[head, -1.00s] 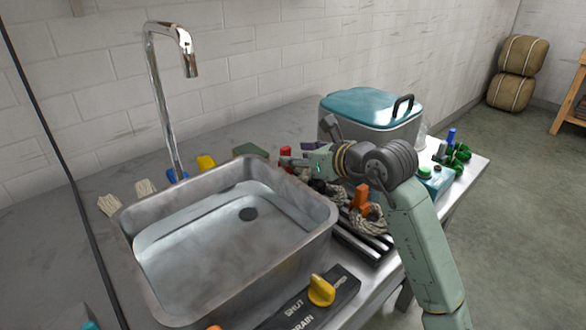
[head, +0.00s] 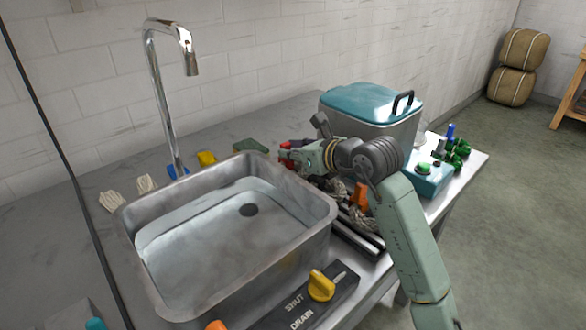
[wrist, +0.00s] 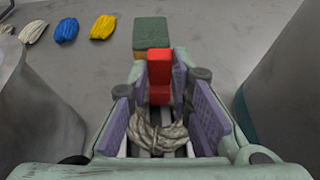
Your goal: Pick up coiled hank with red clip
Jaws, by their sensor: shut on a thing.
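The coiled hank (wrist: 158,132) is pale rope with a red clip (wrist: 160,72) standing at its far end. In the wrist view it lies between the purple finger pads of my gripper (wrist: 168,105), which is shut on it. In the head view the red clip (head: 285,157) shows just past my gripper (head: 298,155), near the sink's far right corner. The hank's coil is mostly hidden there by my gripper.
The metal sink (head: 325,205) is at left. A teal-lidded cooler (head: 365,105) stands behind my arm. Another hank with an orange clip (head: 360,194) lies on a dark rack (head: 358,236). A green block (head: 250,146) and small skeins (head: 207,159) lie along the back.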

